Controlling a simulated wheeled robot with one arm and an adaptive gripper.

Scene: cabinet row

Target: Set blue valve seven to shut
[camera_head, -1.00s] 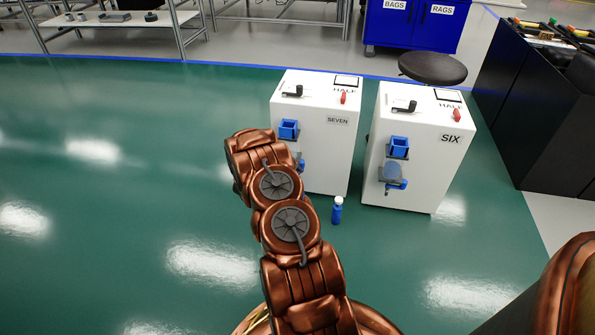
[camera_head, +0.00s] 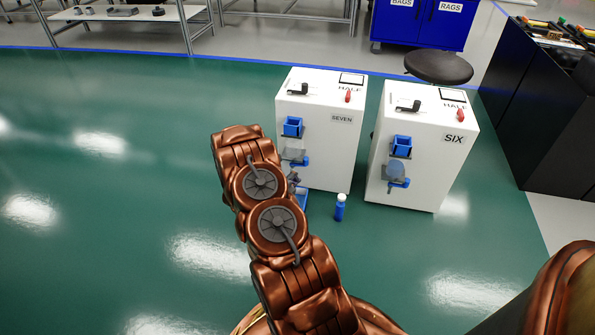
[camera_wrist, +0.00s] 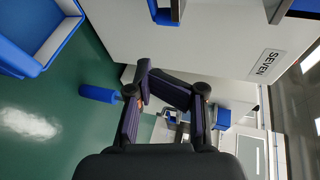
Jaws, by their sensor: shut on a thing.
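A blue part (camera_wrist: 165,12) on that front is cut off by the wrist view's top edge. My gripper (camera_wrist: 150,84) has its dark fingers drawn together just in front of the cabinet, apart from that blue part. A small orange bit shows by the fingers; what they hold is unclear. In the head view the gripper is mostly hidden.
A similar cabinet SIX (camera_head: 423,155) stands close on the right. A blue bottle (camera_head: 340,209) stands on the floor before SEVEN. A blue open box (camera_wrist: 38,68) fills the wrist view's upper left. Green floor to the left is clear.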

